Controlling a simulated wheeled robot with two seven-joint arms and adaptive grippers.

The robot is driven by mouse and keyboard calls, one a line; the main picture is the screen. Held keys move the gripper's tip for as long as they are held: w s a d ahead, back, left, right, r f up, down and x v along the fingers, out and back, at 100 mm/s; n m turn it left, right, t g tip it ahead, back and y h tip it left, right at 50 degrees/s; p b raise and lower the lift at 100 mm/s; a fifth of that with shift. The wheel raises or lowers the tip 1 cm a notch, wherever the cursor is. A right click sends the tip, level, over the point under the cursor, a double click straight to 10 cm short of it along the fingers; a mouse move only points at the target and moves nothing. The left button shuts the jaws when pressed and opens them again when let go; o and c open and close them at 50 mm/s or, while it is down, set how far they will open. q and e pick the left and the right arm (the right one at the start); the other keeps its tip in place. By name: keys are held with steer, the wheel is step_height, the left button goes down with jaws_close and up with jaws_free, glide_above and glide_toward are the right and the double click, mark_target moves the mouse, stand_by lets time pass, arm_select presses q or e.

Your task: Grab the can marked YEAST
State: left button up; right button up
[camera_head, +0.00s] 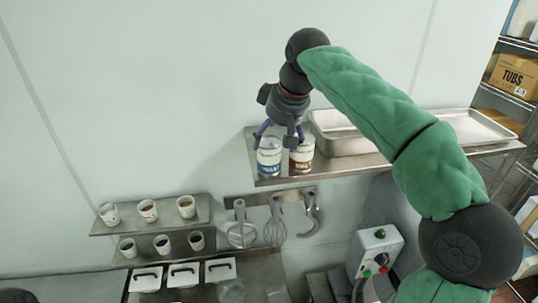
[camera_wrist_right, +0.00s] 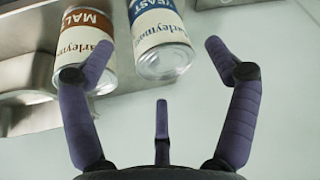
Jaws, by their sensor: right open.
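The YEAST can (camera_wrist_right: 158,40), white with a blue band, appears upside down in the wrist view, where its name is partly cut off. In the head view this blue-banded can (camera_head: 269,158) stands upright at the left end of the wall shelf (camera_head: 262,182). The brown-banded can (camera_head: 302,157), with MAL readable in the wrist view (camera_wrist_right: 88,48), stands right beside it. My right gripper (camera_head: 277,138) is open at the tops of the cans. In the wrist view its spread fingers (camera_wrist_right: 160,62) have the YEAST can between and beyond them, with no visible grip. My left gripper is not in view.
Metal trays (camera_head: 345,143) stand on the shelf to the right of the cans. Utensils (camera_head: 275,225) hang from a rack below. Small cups (camera_head: 148,210) stand on two shelves at lower left. A control box (camera_head: 378,252) is at lower right. The wall left of the cans is bare.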

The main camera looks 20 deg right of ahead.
mark_target(271, 143)
steer(key=shift+a+f, duration=0.15)
steer(key=shift+f, duration=0.3)
steer(key=p+x, duration=0.1)
steer(key=x, duration=0.3)
steer(key=shift+w, duration=0.2)
steer(key=shift+s, duration=0.1)
steer(key=c, duration=1.3)
